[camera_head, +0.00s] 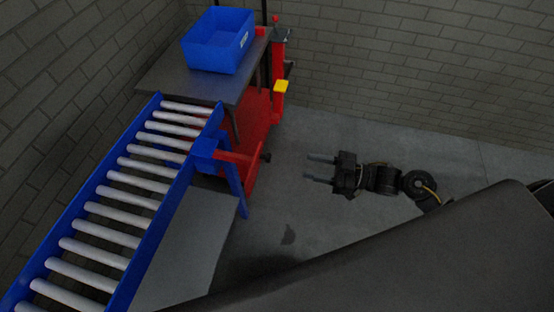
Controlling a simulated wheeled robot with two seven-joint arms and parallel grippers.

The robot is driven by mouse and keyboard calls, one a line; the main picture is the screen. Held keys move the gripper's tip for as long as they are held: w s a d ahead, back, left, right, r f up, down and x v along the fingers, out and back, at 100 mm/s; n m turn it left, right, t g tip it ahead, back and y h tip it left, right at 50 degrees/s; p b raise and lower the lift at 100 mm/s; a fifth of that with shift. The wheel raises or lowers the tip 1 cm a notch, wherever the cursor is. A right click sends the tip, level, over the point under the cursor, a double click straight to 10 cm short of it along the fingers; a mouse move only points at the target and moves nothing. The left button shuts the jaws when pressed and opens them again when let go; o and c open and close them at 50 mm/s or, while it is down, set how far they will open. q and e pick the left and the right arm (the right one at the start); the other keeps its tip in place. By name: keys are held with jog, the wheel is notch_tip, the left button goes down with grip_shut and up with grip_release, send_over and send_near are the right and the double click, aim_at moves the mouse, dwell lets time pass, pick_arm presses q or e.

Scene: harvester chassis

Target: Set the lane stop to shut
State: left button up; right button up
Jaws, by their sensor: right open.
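What looks like the lane stop is a red lever (236,156) with a dark knob (266,157) at its end. It sticks out to the right from a blue bracket (207,150) on the side of the roller conveyor (150,236), near the conveyor's far end. My right gripper (307,168) is open and empty, to the right of the knob and apart from it, with its fingers pointing left toward the lever. My left gripper is not in view.
A dark table (165,80) at the conveyor's far end bears a blue bin (217,57). Brick walls close the left and back. Grey floor (350,125) is clear around my right gripper.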

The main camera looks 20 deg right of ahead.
jog(key=p+x, duration=0.2)
jog(key=x, duration=0.8)
jog(key=shift+w+a, duration=0.3)
grip_shut()
